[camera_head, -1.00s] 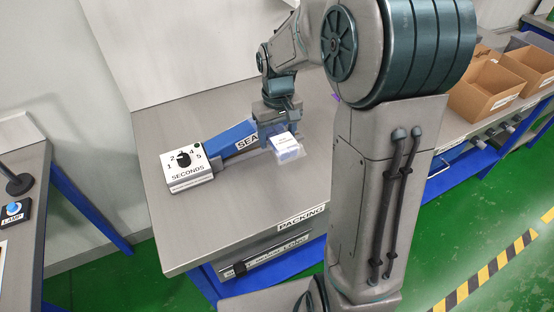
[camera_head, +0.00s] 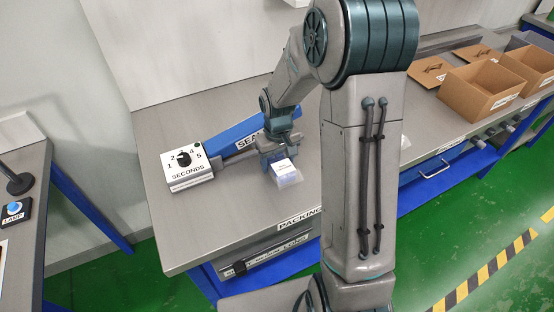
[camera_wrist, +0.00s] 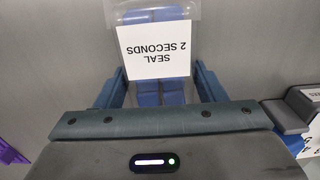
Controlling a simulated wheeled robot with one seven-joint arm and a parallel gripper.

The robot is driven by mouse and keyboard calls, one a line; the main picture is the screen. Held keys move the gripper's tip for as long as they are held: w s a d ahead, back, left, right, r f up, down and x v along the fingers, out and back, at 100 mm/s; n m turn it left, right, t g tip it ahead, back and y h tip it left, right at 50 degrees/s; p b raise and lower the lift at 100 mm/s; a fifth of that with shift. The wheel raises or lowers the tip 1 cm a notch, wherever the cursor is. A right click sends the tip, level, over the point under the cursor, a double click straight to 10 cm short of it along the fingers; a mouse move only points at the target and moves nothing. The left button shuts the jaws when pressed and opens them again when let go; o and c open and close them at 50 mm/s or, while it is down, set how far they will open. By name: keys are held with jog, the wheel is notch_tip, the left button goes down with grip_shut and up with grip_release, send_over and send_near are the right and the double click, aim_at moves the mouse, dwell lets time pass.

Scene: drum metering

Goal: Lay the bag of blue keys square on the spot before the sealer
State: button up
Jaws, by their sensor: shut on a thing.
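A clear bag holding blue contents (camera_head: 289,178) hangs in my gripper (camera_head: 279,156), with a white label on it. In the wrist view the bag (camera_wrist: 153,15) shows its label, reading "SEAL 2 SECONDS" upside down. My gripper (camera_wrist: 160,90) is shut on the bag, one finger at each side. The sealer (camera_head: 237,133) is a long blue bar with a white dial box (camera_head: 186,178) marked "SECONDS" at its left end. The gripper and bag are in front of the sealer's right part, partly hiding it. I cannot tell whether the bag touches the table, and no marked spot shows.
The grey packing table (camera_head: 235,210) is bare in front of the sealer, out to its front edge. Open cardboard boxes (camera_head: 482,92) stand on the bench at right. A lamp button (camera_head: 14,209) sits on the left bench. A purple thing (camera_wrist: 12,153) shows at the wrist view's left edge.

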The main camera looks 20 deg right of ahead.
aim_at(278, 159)
jog(key=shift+f, duration=0.2)
jog(key=o, duration=1.1)
jog(key=shift+r, duration=0.15)
notch_tip(278, 159, up, 11)
jog(key=shift+s+a+r+m+t, duration=0.1)
jog(key=shift+s+r+m+t, duration=0.6)
jog(key=shift+s, duration=2.45)
jog(key=shift+s+r+m+t, duration=0.1)
jog(key=shift+s+r+t, duration=0.2)
jog(key=shift+s+r, duration=1.9)
jog(key=shift+s+a+f+m+t, duration=0.1)
jog(key=shift+s+m+t, duration=0.3)
jog(key=shift+s, duration=3.75)
